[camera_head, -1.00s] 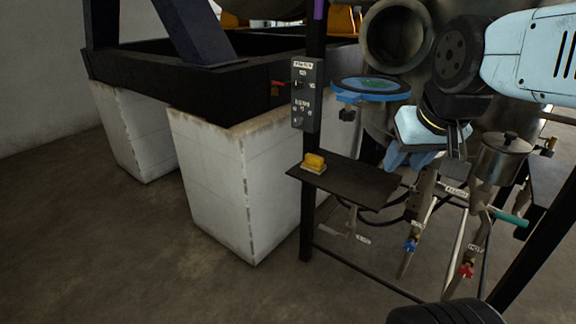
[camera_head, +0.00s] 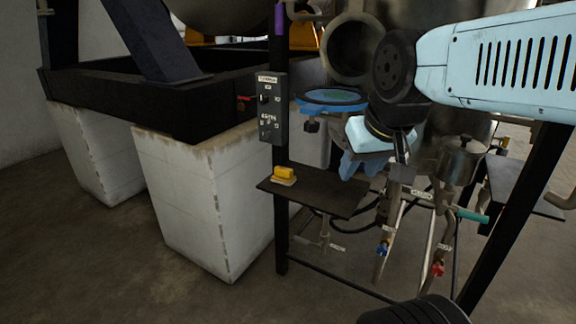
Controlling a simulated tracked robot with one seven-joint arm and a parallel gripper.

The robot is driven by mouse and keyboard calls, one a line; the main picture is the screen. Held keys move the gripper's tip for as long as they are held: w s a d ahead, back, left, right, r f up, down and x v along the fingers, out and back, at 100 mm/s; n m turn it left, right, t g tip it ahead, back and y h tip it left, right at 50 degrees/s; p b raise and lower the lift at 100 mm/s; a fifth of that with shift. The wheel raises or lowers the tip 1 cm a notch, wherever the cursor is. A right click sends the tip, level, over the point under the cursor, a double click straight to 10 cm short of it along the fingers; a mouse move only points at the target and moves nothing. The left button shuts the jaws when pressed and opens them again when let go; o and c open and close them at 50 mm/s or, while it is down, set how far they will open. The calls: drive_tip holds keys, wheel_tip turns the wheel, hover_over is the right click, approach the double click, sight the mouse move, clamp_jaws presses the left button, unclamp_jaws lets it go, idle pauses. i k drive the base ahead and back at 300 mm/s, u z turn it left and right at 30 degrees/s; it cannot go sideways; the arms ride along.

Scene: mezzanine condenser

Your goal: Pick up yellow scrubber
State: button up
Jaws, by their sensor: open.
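The yellow scrubber (camera_head: 286,172) has a pale base and sits near the left end of a dark shelf (camera_head: 335,192), close to the black upright post. My gripper (camera_head: 361,172) has a pale blue body and blue fingers that point downward. It is to the right of the scrubber in the picture and apart from it. The fingers are open, and I see nothing between them. Their tips show against the area behind the shelf's right part; I cannot tell their exact distance from it.
A grey control box (camera_head: 273,107) is fixed to the post (camera_head: 281,225) above the scrubber. A blue-rimmed round plate (camera_head: 332,98) is left of my gripper. Pipes with a blue valve (camera_head: 382,249) and a red valve (camera_head: 438,268) stand below. White blocks (camera_head: 190,190) are at left.

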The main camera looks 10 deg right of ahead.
sight(283, 175)
drive_tip(key=z, duration=0.3)
drive_tip(key=i, duration=0.25)
drive_tip(key=u, duration=2.05)
drive_tip(key=i, duration=1.45)
drive_tip(key=z, duration=1.8)
